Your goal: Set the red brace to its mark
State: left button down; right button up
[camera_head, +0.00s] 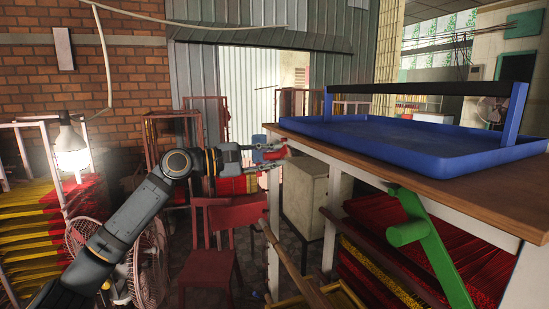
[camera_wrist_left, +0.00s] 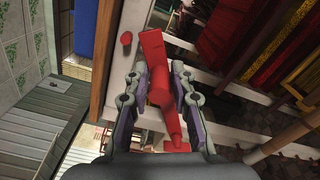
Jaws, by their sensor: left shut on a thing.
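The red brace (camera_head: 276,152) is at the left end of the wooden table, low beside the tabletop edge. In the left wrist view the red brace (camera_wrist_left: 160,75) is a lever with a thick round hub and a tapered end. My left gripper (camera_head: 272,156) reaches it from the left and is shut on it; in the wrist view the fingers (camera_wrist_left: 158,82) lie on both sides of the hub. A small red round piece (camera_wrist_left: 126,38) sits on the table's side, apart from the brace; I cannot tell if it is the mark. My right gripper is not in view.
A blue tray (camera_head: 385,141) with a dark bar handle stands on the wooden table (camera_head: 500,188). A green brace (camera_head: 425,230) sticks out at the table's front. A red chair (camera_head: 212,262) and a fan (camera_head: 148,262) stand near my left arm.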

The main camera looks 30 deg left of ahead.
pick_arm(q)
jog(key=shift+w+a+r, duration=0.1)
jog(key=shift+r, duration=0.2)
jog(key=c, duration=1.3)
grip_release()
jog(key=shift+o, duration=0.2)
jog(key=shift+f, duration=0.1)
